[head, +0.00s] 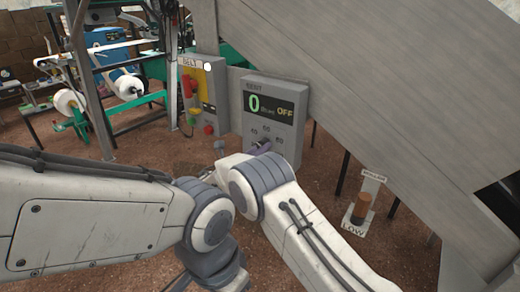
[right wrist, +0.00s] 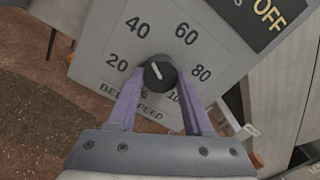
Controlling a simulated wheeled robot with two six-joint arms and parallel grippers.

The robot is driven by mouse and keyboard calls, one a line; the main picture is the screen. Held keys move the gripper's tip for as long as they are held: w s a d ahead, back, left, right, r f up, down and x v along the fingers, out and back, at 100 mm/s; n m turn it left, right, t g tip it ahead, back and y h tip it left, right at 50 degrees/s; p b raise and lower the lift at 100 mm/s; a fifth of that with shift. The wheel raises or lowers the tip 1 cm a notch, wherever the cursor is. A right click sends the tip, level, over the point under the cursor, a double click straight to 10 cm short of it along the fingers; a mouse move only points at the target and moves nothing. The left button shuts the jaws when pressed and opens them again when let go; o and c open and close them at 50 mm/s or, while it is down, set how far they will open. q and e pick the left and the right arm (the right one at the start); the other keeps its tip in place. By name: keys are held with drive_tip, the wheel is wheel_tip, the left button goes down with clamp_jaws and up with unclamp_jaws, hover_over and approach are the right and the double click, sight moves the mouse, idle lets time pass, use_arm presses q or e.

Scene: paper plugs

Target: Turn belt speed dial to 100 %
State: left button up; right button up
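The belt speed dial (right wrist: 160,72) is a black round knob with a white pointer line. In the right wrist view it sits on a grey panel face lettered 20 to 100, and its pointer leans toward the 40. My right gripper (right wrist: 161,77) has its purple fingers on both sides of the knob, with the tips seemingly against its edges. In the head view the grey control box (head: 247,125) shows a green 0 and a yellow OFF. My right gripper (head: 260,148) is at its lower face, and the knob is hidden. My left gripper is out of view.
A second box (head: 220,82) with a yellow panel and red and green buttons stands left of the control box. A large sloping grey panel (head: 390,70) fills the upper right. My left arm crosses the lower left.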

clamp_jaws()
drive_tip(key=shift+a+r+m+b, duration=0.1)
drive_tip(key=shift+m+b, duration=8.55)
drive_tip(key=shift+m, duration=0.3)
drive_tip(key=shift+a+r+m+b, duration=0.1)
drive_tip(key=shift+m+b, duration=8.55)
drive_tip(key=shift+m, duration=0.3)
drive_tip(key=o, duration=0.7)
unclamp_jaws()
